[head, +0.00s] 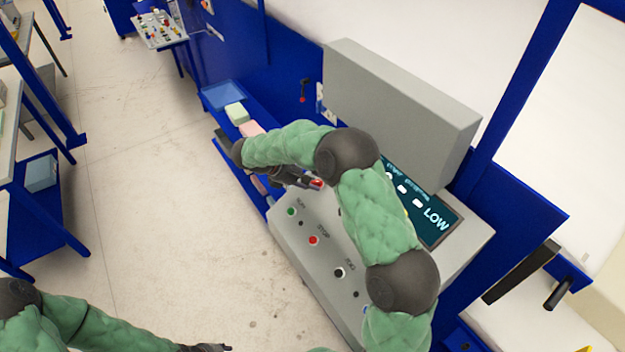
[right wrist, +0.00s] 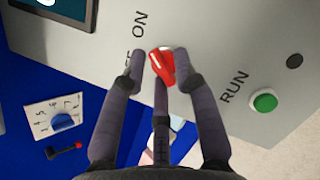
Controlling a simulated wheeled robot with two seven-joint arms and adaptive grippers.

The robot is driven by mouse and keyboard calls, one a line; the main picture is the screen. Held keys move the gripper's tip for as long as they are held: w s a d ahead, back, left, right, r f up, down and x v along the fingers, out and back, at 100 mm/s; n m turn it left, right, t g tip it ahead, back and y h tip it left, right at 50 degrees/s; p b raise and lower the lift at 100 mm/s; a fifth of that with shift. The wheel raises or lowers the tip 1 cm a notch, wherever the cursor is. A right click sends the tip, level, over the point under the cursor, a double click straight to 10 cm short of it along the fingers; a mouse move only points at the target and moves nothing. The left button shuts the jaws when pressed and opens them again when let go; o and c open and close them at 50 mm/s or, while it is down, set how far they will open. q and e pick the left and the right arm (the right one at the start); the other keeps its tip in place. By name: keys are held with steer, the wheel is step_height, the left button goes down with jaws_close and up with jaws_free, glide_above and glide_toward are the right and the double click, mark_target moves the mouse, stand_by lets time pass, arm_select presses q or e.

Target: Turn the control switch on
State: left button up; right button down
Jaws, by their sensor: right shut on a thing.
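The control switch is a red knob (right wrist: 162,67) on the grey panel, near a printed ON label (right wrist: 140,24) and a second label partly hidden by a finger. Its red tip also shows in the head view (head: 317,183). My right gripper (right wrist: 157,70) is shut on the red switch, with fingers on both sides of it. In the head view the right gripper (head: 300,178) reaches the panel's upper left end, mostly hidden behind my arm. I cannot tell whether the switch points to ON. My left gripper (head: 205,348) is at the bottom edge, cut off.
The panel (head: 325,265) carries a green RUN button (right wrist: 264,102), a red STOP button (head: 313,240) and a screen reading LOW (head: 436,220). A blue tray (head: 222,95) and foam blocks (head: 237,112) lie on a blue shelf.

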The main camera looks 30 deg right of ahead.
steer(key=shift+w+r, duration=0.1)
steer(key=shift+r, duration=0.05)
steer(key=c, duration=1.2)
jaws_free()
steer(key=v, duration=1.1)
steer(key=shift+a+r, duration=0.3)
